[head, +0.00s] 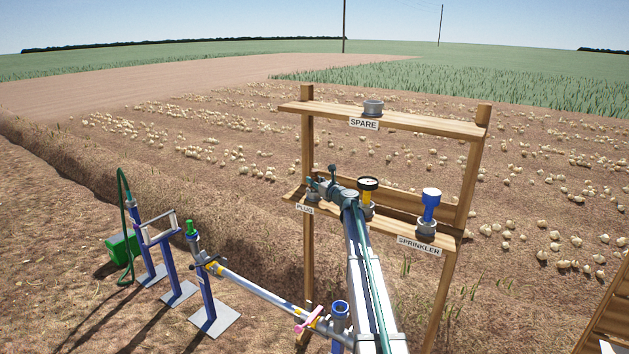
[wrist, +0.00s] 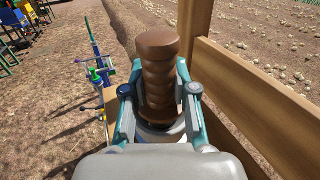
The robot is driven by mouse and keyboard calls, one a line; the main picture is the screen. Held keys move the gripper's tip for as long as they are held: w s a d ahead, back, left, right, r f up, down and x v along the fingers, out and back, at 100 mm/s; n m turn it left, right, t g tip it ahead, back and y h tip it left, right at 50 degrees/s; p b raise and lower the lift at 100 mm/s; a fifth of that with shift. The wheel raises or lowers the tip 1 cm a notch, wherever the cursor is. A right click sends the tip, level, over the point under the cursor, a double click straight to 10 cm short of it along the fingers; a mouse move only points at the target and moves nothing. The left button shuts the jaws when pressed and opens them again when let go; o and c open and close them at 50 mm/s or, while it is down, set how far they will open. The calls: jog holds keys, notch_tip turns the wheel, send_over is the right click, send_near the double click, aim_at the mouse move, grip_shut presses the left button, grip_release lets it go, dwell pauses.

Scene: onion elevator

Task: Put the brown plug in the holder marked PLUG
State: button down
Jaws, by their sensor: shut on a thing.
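My gripper (wrist: 158,98) is shut on the brown plug (wrist: 157,68), with one finger on each side of it. The plug stands upright in the wrist view. Below it a dark and pale ring shows between the fingers; I cannot tell whether the plug's lower end sits inside it. In the head view my gripper (head: 318,184) is at the left end of the lower shelf, right at the holder (head: 312,198) marked PLUG. The plug is hard to make out there, hidden by my gripper.
An empty grey SPARE holder (head: 373,107) stands on the top shelf. Blue pipe stands (head: 208,300) are at lower left.

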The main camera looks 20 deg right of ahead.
jog(key=shift+f+b, duration=0.3)
jog(key=shift+f, duration=0.1)
jog(key=c, duration=0.9)
grip_release()
jog(key=shift+r, duration=0.1)
jog(key=shift+r+p, duration=0.4)
jog(key=shift+r, duration=0.05)
jog(key=s+b, duration=0.1)
jog(key=s, duration=0.3)
jog(key=s+d+b, duration=0.1)
jog(key=s, duration=0.3)
jog(key=s+d+b, duration=0.1)
jog(key=s, duration=0.2)
jog(key=shift+s+d+f, duration=0.15)
jog(key=shift+s+d, duration=0.05)
jog(key=shift+s, duration=0.2)
